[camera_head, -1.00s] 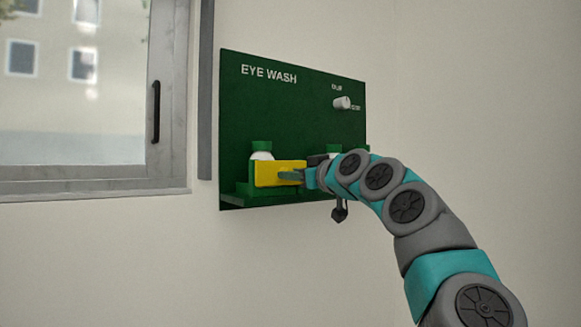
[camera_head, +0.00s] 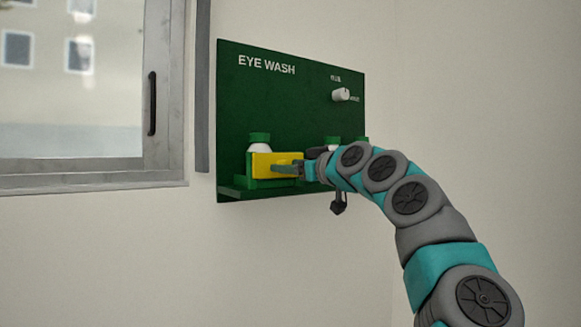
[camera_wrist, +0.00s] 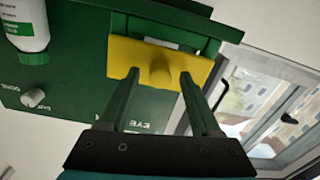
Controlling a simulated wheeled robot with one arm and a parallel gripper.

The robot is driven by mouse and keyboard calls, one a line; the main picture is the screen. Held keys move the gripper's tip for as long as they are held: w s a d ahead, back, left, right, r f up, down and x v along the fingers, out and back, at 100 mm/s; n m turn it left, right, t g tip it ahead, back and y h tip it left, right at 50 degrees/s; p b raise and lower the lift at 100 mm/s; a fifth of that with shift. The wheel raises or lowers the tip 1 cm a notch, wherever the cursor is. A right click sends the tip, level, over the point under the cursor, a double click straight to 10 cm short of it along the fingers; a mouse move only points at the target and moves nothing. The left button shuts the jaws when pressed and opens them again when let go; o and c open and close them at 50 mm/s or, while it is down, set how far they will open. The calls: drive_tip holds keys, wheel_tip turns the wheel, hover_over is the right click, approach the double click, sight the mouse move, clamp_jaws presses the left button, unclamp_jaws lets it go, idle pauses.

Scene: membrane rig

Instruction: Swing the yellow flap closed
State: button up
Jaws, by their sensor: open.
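The yellow flap (camera_head: 262,166) is at the lower left of the green eye wash panel, in front of a white bottle with a green cap (camera_head: 260,138). In the wrist view the flap (camera_wrist: 120,62) shows as a yellow plate with a round knob (camera_wrist: 161,73) standing out from it. My gripper (camera_head: 290,169) is at the flap's right part in the head view. In the wrist view my gripper (camera_wrist: 160,78) is open, with one finger on each side of the knob. I cannot tell whether the fingers touch the knob or flap.
The green panel (camera_head: 280,110) hangs on a white wall, with a white dial (camera_head: 341,95) at its upper right and a low ledge (camera_head: 235,193) below. A grey-framed window (camera_head: 90,180) is on the left.

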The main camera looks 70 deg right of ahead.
drive_tip(key=b+v, duration=0.1)
drive_tip(key=v, duration=0.6)
drive_tip(key=shift+s+a, duration=0.2)
drive_tip(key=shift+s, duration=0.15)
idle(0.4)
